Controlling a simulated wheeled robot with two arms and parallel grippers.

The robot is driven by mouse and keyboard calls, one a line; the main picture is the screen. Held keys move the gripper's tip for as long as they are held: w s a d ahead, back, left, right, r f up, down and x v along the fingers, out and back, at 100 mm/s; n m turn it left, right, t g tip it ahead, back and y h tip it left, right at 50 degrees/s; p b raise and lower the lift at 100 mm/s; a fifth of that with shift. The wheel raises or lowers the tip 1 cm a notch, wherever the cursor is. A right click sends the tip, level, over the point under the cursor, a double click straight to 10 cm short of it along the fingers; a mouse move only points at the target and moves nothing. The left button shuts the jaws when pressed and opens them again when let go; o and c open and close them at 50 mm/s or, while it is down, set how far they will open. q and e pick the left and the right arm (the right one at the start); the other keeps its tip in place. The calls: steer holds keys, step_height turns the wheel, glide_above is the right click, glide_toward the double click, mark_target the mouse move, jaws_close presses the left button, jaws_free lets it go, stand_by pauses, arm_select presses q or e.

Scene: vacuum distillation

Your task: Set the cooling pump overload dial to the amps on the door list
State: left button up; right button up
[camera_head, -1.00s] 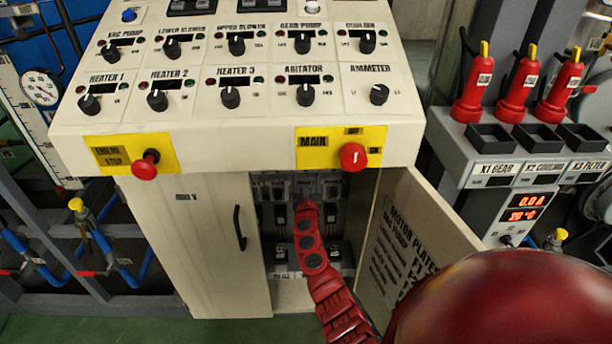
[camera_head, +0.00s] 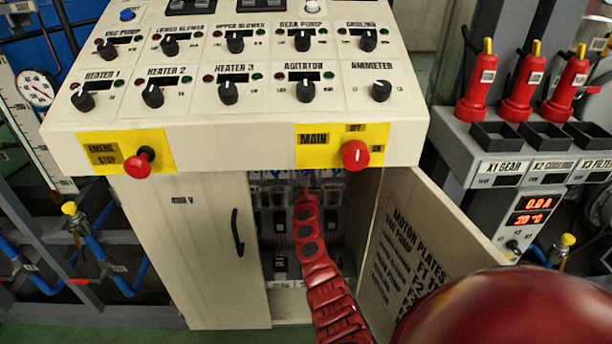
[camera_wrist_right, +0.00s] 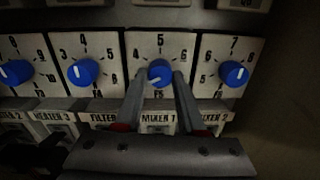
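My right arm reaches into the open cabinet (camera_head: 205,255), and my right gripper (camera_head: 306,190) is small and blurred there in the head view. In the right wrist view, the fingers of the right gripper (camera_wrist_right: 160,80) stand on either side of a blue dial (camera_wrist_right: 160,70) on a white numbered plate, above a label reading MIXER 1 (camera_wrist_right: 158,117). The fingers hide the dial's edges, so contact is unclear. The open door (camera_head: 415,255) carries the list headed MOTOR PLATES (camera_head: 405,260); its lines are too small to read surely. My left gripper is out of view.
Similar blue dials stand to the left (camera_wrist_right: 84,72) and right (camera_wrist_right: 234,73) of the straddled one. The sloped console (camera_head: 240,120) overhangs the opening, with a red MAIN knob (camera_head: 355,154) and a red emergency stop (camera_head: 139,162). The open door bounds the right side.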

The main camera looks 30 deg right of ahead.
jaws_close()
steer(key=shift+m, duration=0.3)
steer(key=m+b, duration=0.3)
steer(key=m, duration=0.8)
steer(key=shift+m, duration=0.3)
steer(key=m+b, duration=0.1)
steer(key=m, duration=0.4)
steer(key=shift+y+b, duration=0.3)
steer(key=shift+y, duration=0.1)
steer(key=m+b, duration=0.2)
steer(key=m, duration=0.4)
steer(key=shift+b, duration=0.3)
